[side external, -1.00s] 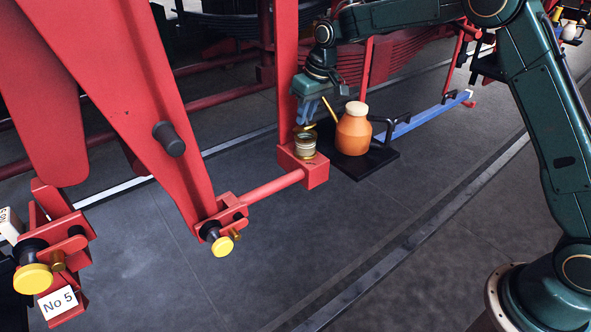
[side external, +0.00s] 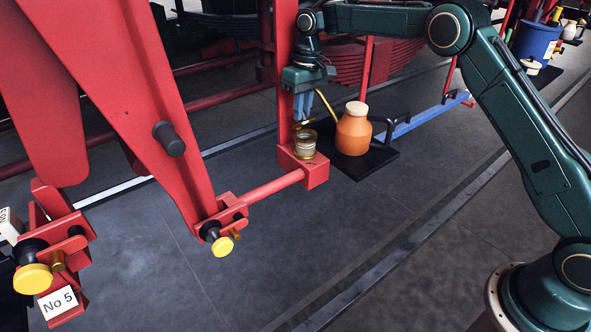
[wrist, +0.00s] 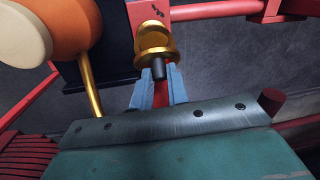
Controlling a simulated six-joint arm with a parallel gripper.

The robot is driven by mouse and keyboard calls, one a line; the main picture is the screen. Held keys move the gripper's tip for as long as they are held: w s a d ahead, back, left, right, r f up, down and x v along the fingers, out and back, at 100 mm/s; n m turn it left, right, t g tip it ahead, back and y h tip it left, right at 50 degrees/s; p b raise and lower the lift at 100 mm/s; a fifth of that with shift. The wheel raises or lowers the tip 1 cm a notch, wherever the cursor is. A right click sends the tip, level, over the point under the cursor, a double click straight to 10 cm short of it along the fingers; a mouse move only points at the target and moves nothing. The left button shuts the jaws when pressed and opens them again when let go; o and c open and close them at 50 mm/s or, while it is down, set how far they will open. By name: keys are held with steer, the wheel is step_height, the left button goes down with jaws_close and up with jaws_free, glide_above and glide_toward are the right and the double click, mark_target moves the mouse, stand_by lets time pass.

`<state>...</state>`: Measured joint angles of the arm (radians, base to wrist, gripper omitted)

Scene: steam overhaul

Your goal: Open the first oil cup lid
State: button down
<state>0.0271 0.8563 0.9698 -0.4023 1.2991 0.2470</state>
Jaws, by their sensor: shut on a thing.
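The oil cup (side external: 304,148), a small pale cup with a brass rim, stands on the red block at the end of a red bar. Its brass lid (side external: 300,125) stands raised and tilted above the cup's far side, leaving the cup mouth showing. My gripper (side external: 303,117) is above the cup, fingers pointing down, shut on the lid's small dark knob. In the wrist view the knob (wrist: 157,70) sits between the two blue-grey fingertips, with the brass lid (wrist: 155,54) just beyond it. The exact finger contact is small in the side view.
An orange oil can (side external: 354,132) with a cream cap stands close right of the cup on a black tray (side external: 372,165). Its brass spout (side external: 325,102) reaches up beside my gripper. A red upright (side external: 285,70) stands close behind. The floor in front is clear.

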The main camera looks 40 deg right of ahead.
steer(key=shift+a, duration=0.15)
steer(key=c, duration=1.4)
jaws_free()
steer(key=shift+o, duration=0.2)
steer(key=shift+s+t, duration=0.25)
steer(key=shift+t, duration=0.15)
steer(key=shift+s+f+t, duration=0.1)
steer(key=shift+s+t, duration=0.1)
steer(key=shift+t, duration=0.2)
steer(key=shift+s+f+t, duration=0.25)
steer(key=shift+s+t, duration=0.15)
steer(key=shift+t, duration=0.25)
steer(key=shift+s+f+t, duration=0.2)
steer(key=shift+s+t, duration=0.15)
steer(key=shift+t, duration=0.3)
steer(key=v, duration=1.4)
steer(key=shift+f, duration=0.1)
